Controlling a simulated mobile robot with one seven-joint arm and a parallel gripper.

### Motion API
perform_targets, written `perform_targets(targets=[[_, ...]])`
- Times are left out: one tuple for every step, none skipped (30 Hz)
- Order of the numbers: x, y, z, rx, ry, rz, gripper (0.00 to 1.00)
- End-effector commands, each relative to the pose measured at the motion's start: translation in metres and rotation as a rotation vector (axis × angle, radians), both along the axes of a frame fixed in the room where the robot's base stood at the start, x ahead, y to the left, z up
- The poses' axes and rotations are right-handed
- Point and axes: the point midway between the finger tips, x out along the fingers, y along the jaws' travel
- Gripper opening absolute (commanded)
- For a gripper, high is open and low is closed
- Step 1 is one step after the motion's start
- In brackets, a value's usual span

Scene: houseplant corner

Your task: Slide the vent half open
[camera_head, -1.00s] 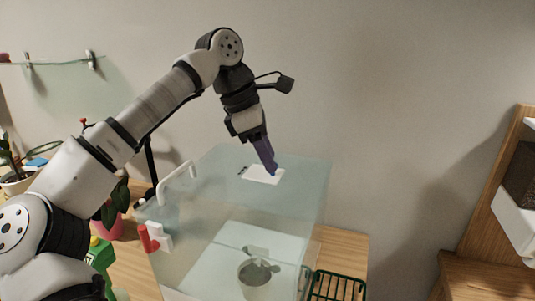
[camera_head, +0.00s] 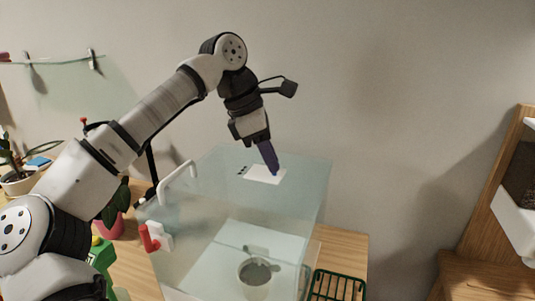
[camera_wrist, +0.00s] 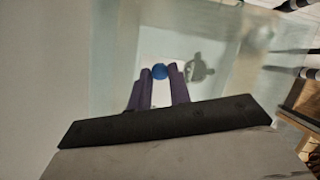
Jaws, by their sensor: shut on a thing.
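The vent is a small white plate (camera_head: 262,176) on the top of a clear glass case (camera_head: 230,200), with a few dark slots (camera_head: 243,170) at its left edge. My gripper (camera_head: 275,172) reaches down to the right part of the plate. In the wrist view my gripper's purple fingers (camera_wrist: 159,74) are shut on a blue knob (camera_wrist: 160,70), with the white plate around it. In the head view the fingers hide the knob.
A white hook-shaped handle (camera_head: 180,178) and a red-and-white latch (camera_head: 150,239) are at the case's left side. A pot (camera_head: 256,272) shows inside the case. A green wire rack (camera_head: 337,285) is to its right. A wooden shelf (camera_head: 485,270) stands at the far right.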

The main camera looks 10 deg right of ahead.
Motion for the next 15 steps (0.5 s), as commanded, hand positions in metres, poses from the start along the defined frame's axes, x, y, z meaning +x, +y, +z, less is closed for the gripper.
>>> perform_targets(targets=[[-0.0027, -0.0039, 0.0009, 0.0, 0.001, -0.005, 0.0], [-0.0027, -0.0039, 0.0003, 0.0, 0.002, -0.004, 0.0], [-0.0025, -0.0035, -0.0001, 0.0, 0.002, -0.004, 0.0], [-0.0024, -0.0034, -0.0001, 0.0, 0.001, -0.004, 0.0], [-0.0024, -0.0034, 0.0, 0.0, 0.001, -0.003, 0.0], [-0.0023, -0.0033, -0.0001, 0.0, 0.001, -0.003, 0.0], [-0.0023, -0.0033, 0.0, 0.0, 0.001, -0.003, 0.0], [-0.0023, -0.0032, 0.0, 0.0, 0.001, -0.003, 0.23], [-0.0022, -0.0032, 0.0, 0.0, 0.001, -0.003, 0.28], [-0.0023, -0.0032, 0.0, 0.0, 0.001, -0.003, 0.32], [-0.0023, -0.0032, 0.0, 0.0, 0.001, -0.003, 0.36], [-0.0023, -0.0032, 0.0, 0.0, 0.001, -0.003, 0.41], [-0.0023, -0.0033, 0.0, 0.0, 0.001, -0.003, 0.41], [-0.0023, -0.0033, 0.0, 0.0, 0.001, -0.003, 0.41], [-0.0023, -0.0033, 0.0, 0.0, 0.001, -0.003, 0.41]])
